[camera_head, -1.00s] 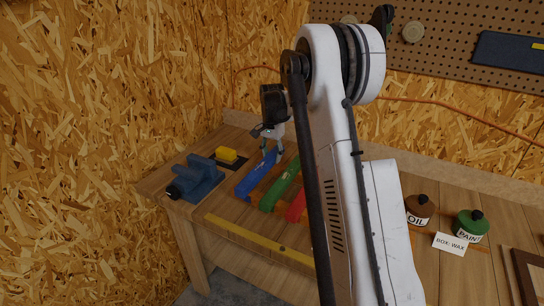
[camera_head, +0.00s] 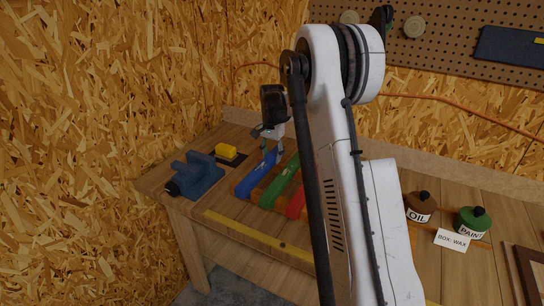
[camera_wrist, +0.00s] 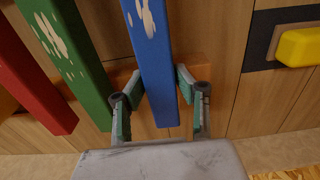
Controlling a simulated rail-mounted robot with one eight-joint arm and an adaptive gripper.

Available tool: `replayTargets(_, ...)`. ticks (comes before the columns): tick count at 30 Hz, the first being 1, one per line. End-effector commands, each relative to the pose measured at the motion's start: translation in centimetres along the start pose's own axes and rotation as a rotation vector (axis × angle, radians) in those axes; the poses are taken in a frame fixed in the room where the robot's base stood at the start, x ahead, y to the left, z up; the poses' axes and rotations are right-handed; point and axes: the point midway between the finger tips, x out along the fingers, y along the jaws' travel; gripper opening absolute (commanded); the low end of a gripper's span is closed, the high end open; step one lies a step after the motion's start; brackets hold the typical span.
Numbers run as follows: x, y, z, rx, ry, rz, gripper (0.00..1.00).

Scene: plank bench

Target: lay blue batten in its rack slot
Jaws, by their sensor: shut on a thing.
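The blue batten (camera_head: 257,176) lies lengthwise on the bench's left part, left of the green batten (camera_head: 280,184). It also shows in the wrist view (camera_wrist: 153,60), with pale worn patches. My gripper (camera_head: 272,153) is at its far end, and in the wrist view the teal-padded fingers (camera_wrist: 163,88) are shut on it from both sides. An orange-brown rack bar (camera_wrist: 207,66) crosses under the battens. A red batten (camera_head: 296,205) lies right of the green one. Whether the blue batten sits in a slot or slightly above it, I cannot tell.
A blue vise-like block (camera_head: 196,178) and a yellow block (camera_head: 226,151) on a dark pad stand to the left. Oil (camera_head: 420,207) and paint (camera_head: 472,222) bottles and a box label card (camera_head: 452,241) are at right. A yellow strip (camera_head: 255,236) runs along the front edge.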

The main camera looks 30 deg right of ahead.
Motion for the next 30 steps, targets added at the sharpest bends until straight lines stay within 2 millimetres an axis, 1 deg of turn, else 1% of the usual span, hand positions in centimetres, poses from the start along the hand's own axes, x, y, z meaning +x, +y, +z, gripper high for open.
replayTargets(9, 0.1, 0.0, 0.0, 0.000, 0.000, 0.000, 0.00)
replayTargets(10, 0.1, 0.0, 0.0, 0.000, 0.000, 0.000, 0.30)
replayTargets(15, 0.1, 0.0, 0.0, 0.000, 0.000, 0.000, 0.51)
replayTargets(24, -0.1, 0.0, 0.0, 0.000, 0.000, 0.000, 0.51)
replayTargets(26, -0.6, 0.0, 0.0, 0.000, 0.000, 0.000, 0.51)
replayTargets(29, -1.8, 0.0, 0.0, 0.000, 0.000, 0.000, 0.51)
replayTargets(30, -2.5, 0.0, 0.0, 0.000, 0.000, 0.000, 0.51)
